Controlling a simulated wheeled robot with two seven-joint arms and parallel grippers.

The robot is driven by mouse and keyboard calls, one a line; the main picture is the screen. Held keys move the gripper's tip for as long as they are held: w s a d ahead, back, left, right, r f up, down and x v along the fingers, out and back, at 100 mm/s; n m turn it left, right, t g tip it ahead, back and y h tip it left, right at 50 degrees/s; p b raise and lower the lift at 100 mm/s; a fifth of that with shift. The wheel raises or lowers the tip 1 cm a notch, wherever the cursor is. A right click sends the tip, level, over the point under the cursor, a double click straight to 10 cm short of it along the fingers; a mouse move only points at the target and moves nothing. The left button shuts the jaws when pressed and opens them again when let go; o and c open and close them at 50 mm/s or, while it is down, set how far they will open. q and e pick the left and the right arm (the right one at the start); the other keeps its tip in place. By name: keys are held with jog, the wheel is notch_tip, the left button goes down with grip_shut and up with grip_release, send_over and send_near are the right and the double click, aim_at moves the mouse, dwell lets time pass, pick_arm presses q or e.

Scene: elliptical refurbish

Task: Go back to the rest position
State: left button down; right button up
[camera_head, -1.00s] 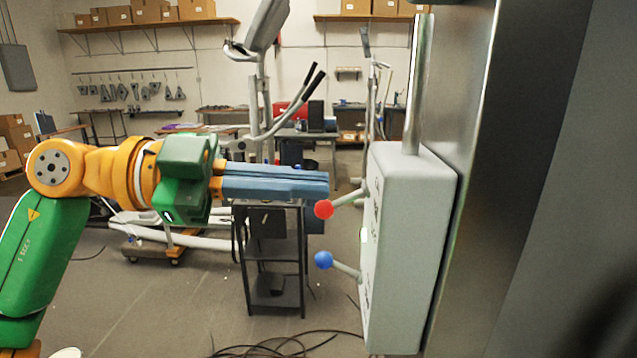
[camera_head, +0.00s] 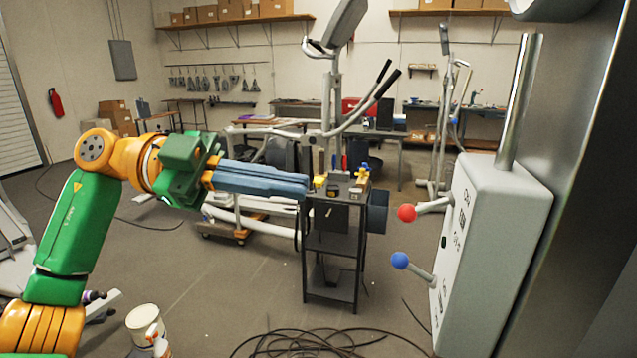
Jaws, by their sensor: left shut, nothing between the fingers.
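My left gripper (camera_head: 306,186) is at the end of the green and orange arm that comes in from the left. Its long blue fingers lie together, shut and empty, pointing right. The fingertips show in front of the small black cart's top and are clear of the grey control box (camera_head: 493,250) on the right. That box has a lever with a red ball (camera_head: 407,213) and a lever with a blue ball (camera_head: 400,260). The fingertips are apart from both balls. My right gripper is not in view.
A black cart (camera_head: 330,270) with small tools on top stands mid-floor. An elliptical trainer (camera_head: 338,60) stands behind it. Cables (camera_head: 300,343) lie on the floor in front. A white cup-like object (camera_head: 143,322) is at the lower left. Open floor lies left of the cart.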

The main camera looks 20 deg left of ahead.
pick_arm(q)
jog(key=w+a+f+n+t+y, duration=0.1)
jog(key=w+a+f+n+t, duration=0.2)
jog(key=w+f+n+t, duration=1.3)
jog(key=a+f+n+g+y, duration=0.15)
jog(key=f+y, duration=0.45)
jog(key=f, duration=0.9)
jog(key=a+f+n+g+y, duration=0.1)
jog(key=a+f+n+y, duration=0.3)
jog(key=f, duration=1)
jog(key=s+f+g+y, duration=0.5)
jog(key=s+f+g, duration=0.1)
jog(key=s+f, duration=1.35)
jog(key=s+d+f+g, duration=0.1)
jog(key=s+f+g, duration=0.1)
jog(key=s, duration=0.7)
jog(key=s+d+f+g, duration=0.1)
jog(key=s+f+g, duration=0.2)
jog(key=s, duration=0.6)
jog(key=s+d+f+g, duration=0.1)
jog(key=s+f+g, duration=0.2)
jog(key=s+f, duration=0.3)
jog(key=s, duration=0.2)
jog(key=shift+s+d+f+m+y, duration=0.25)
jog(key=shift+s+m+y, duration=0.05)
jog(key=shift+s+m, duration=0.1)
